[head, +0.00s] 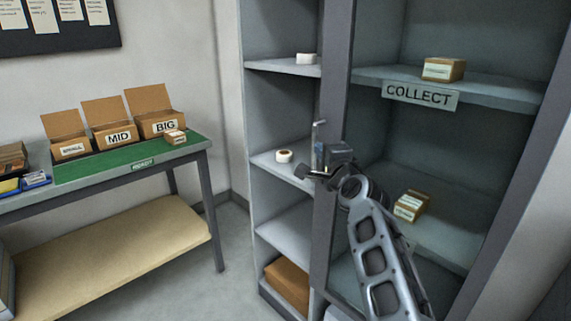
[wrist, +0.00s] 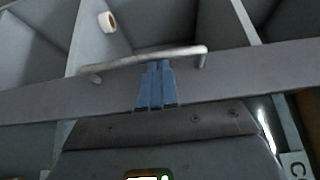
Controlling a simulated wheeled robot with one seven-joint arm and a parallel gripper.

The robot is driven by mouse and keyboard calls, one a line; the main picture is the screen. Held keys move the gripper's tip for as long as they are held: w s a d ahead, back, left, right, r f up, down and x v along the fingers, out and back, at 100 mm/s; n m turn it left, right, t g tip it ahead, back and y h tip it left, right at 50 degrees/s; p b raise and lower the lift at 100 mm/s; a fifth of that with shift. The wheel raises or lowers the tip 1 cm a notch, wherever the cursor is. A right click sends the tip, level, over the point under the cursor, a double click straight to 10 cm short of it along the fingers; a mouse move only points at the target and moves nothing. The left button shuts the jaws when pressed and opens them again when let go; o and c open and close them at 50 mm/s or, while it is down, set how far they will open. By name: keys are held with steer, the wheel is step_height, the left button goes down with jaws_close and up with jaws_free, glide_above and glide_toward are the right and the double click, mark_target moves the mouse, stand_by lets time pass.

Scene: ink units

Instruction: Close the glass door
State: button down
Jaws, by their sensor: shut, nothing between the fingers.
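The glass door's grey frame (head: 338,70) stands upright across the cabinet, with shelves showing uncovered to its left and others behind and to its right. How far the door stands from the cabinet front is hard to tell. Its metal handle (head: 318,132) is a vertical bar on the left stile; it also crosses the wrist view (wrist: 115,62). My gripper (head: 316,160) is at the handle's height by the stile. In the wrist view my blue fingers (wrist: 159,66) are together, with tips overlapping the handle bar. Nothing shows between them; contact with the handle cannot be told.
A tape roll (head: 284,156) and a white item (head: 306,58) sit on the left shelves. Small boxes (head: 443,69) lie on the right shelves, by the COLLECT sign (head: 420,95). A green-topped table (head: 100,166) with open boxes stands left; floor (head: 238,260) between is clear.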

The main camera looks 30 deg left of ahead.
steer(key=s+a+p, duration=0.3)
steer(key=s+a, duration=0.1)
steer(key=s, duration=0.6)
steer(key=s+d+f+n+h, duration=0.1)
steer(key=s+d+f+h, duration=0.1)
steer(key=s+d+f, duration=0.5)
steer(key=s+d+f+n+t+h, duration=0.1)
steer(key=d+f, duration=0.4)
steer(key=d, duration=0.5)
steer(key=s+d+f+n+h, duration=0.15)
steer(key=s+d+f, duration=0.25)
steer(key=d+f, duration=0.4)
steer(key=s+d+f+n+h, duration=0.2)
steer(key=s+d+n+h, duration=0.1)
steer(key=s+d, duration=1.2)
steer(key=s+d+r+n+h, duration=0.1)
steer(key=s+r, duration=0.3)
steer(key=s, duration=0.5)
steer(key=s+d+r+n+h, duration=0.1)
steer(key=s+d+r, duration=0.2)
steer(key=s, duration=0.6)
steer(key=s+d+r+n+h, duration=0.1)
steer(key=s+d+r+h, duration=0.1)
steer(key=s+r, duration=0.4)
steer(key=s, duration=0.3)
steer(key=shift+d+n, duration=0.25)
steer(key=shift+n, duration=0.1)
